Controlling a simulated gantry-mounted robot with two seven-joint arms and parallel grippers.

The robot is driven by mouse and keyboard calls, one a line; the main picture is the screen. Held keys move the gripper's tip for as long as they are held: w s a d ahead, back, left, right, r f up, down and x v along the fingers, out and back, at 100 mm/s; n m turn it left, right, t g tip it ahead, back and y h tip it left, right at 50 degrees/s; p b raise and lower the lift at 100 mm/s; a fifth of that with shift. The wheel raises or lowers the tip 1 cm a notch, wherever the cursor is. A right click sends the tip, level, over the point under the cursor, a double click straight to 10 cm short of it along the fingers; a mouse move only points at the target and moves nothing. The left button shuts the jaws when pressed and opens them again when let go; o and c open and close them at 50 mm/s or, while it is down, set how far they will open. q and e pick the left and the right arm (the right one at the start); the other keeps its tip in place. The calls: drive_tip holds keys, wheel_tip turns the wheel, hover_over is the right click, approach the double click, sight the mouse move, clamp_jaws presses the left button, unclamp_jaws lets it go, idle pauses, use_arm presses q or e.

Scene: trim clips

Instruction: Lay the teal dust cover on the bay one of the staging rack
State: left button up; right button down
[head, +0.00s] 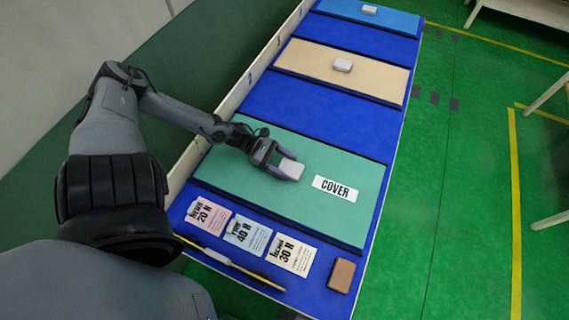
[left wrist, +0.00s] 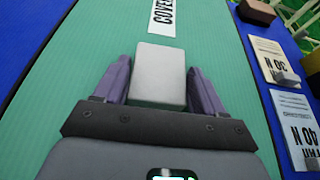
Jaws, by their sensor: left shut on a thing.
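The teal dust cover (head: 290,207) is a wide flat sheet with a white COVER label and a pale block-shaped handle (head: 291,169). It lies flat, or very nearly so, over the nearer part of the blue staging rack (head: 228,107), between dark divider strips. My left gripper (head: 280,167) is shut on the handle. In the left wrist view, the handle (left wrist: 160,75) sits between the two fingers, with the teal sheet (left wrist: 75,95) around it. I cannot tell whether the sheet fully touches the rack. My right gripper is not in view.
Farther bays hold a tan cover (head: 310,62) and a blue cover (head: 390,17), each with a pale handle. Several printed cards (head: 247,233), a yellow-handled tool (head: 230,262) and a brown block (head: 341,275) lie at the near end. A low wall (head: 240,92) runs along the left side.

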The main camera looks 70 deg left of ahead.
use_arm(q)
drive_tip(key=shift+f+b, duration=0.5)
drive_tip(key=shift+f, duration=0.05)
drive_tip(key=o, duration=1.4)
